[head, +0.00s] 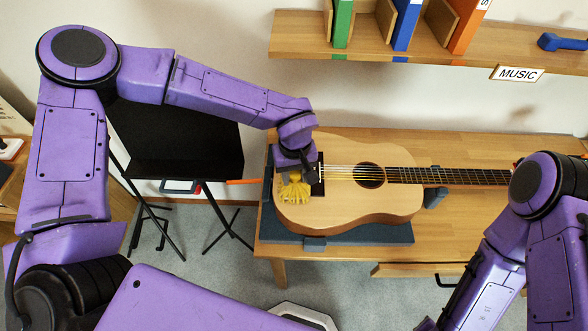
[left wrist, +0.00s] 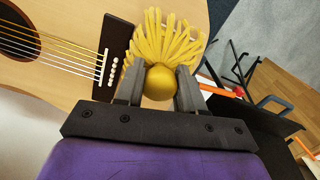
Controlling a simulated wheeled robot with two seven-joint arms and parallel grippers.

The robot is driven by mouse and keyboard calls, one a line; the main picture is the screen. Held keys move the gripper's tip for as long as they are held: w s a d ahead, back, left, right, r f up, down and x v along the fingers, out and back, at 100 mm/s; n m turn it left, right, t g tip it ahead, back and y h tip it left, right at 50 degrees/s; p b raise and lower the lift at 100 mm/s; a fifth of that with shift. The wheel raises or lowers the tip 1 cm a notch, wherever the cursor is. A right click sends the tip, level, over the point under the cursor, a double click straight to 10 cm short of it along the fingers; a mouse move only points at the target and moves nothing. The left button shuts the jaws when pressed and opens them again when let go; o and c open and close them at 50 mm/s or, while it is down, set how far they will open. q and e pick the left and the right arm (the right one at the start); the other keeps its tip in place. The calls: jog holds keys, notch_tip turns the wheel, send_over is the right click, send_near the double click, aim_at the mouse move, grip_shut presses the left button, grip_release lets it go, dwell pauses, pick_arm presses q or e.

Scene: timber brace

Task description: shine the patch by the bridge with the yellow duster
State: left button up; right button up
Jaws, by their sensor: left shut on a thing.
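An acoustic guitar (head: 337,203) with a pale wood top lies flat on a dark blue-grey support on the table, neck to the right. Its dark bridge (head: 321,181) is at the left part of the top; the bridge also shows in the left wrist view (left wrist: 112,57). My left gripper (head: 294,172) is shut on the yellow duster (head: 295,189), gripping its round gold knob (left wrist: 158,83). The duster's strands spread over the guitar top beside the bridge; I cannot tell how firmly they touch. No separate patch can be made out. My right gripper is out of view; only my right arm shows.
The wooden table (head: 465,218) has bare room to the right of the guitar body. A black music stand (head: 180,150) is at the left. A shelf (head: 420,47) with coloured binders and a MUSIC sign (head: 517,74) hangs above the table.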

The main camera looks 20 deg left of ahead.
pick_arm(q)
jog(key=shift+w+f, duration=0.15)
jog(key=shift+w, duration=0.05)
jog(key=shift+s, duration=0.1)
jog(key=shift+f, duration=0.55)
dwell(0.6)
